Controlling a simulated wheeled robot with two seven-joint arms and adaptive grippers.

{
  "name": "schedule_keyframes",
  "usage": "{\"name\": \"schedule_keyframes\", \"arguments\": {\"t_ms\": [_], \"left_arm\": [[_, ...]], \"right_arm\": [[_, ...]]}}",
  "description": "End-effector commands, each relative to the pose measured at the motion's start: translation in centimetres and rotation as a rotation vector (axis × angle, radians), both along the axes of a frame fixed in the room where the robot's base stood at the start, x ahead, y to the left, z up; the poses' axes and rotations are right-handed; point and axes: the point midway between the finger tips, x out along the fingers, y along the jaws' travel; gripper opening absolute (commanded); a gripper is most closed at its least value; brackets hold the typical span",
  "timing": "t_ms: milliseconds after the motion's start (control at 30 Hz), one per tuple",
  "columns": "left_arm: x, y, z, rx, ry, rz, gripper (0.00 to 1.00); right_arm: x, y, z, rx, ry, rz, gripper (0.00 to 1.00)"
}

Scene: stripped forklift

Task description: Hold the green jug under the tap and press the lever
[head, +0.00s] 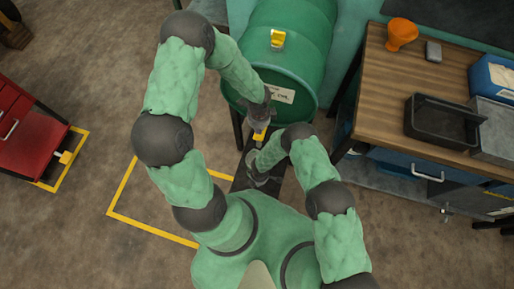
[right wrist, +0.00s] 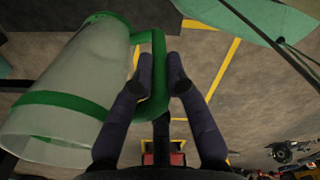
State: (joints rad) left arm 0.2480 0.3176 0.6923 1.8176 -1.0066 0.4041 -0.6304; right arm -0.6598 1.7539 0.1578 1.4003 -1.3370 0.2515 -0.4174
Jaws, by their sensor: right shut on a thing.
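The green drum (head: 305,40) lies on its side on a stand, with a pale label on its front. A small yellow piece, likely the tap lever (head: 258,136), shows below the drum's front. My left gripper (head: 260,124) is right at this piece, pointing down; its finger gap is too small to tell. The green jug (right wrist: 75,80), clear-walled with green bands, fills the left of the right wrist view. My right gripper (right wrist: 160,68) is shut on its green handle (right wrist: 153,85). In the head view my right arm reaches below the tap; the jug cannot be made out clearly there.
A wooden workbench (head: 408,78) at the right holds an orange funnel (head: 402,33), a black tray (head: 440,122) and a blue box (head: 494,77). A red cabinet (head: 32,140) stands at the left. Yellow floor lines (head: 150,227) mark open floor.

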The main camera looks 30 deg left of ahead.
Motion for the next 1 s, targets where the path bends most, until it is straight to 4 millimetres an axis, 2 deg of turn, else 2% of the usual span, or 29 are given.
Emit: {"name": "schedule_keyframes", "arguments": {"t_ms": [500,1000], "left_arm": [[0.0,0.0,0.0,0.0,0.0,0.0,0.0],[0.0,0.0,0.0,0.0,0.0,0.0,0.0]], "right_arm": [[4.7,1.1,0.5,0.0,-0.001,-0.002,0.0],[5.4,1.3,0.6,0.0,0.0,-0.001,0.0]]}}
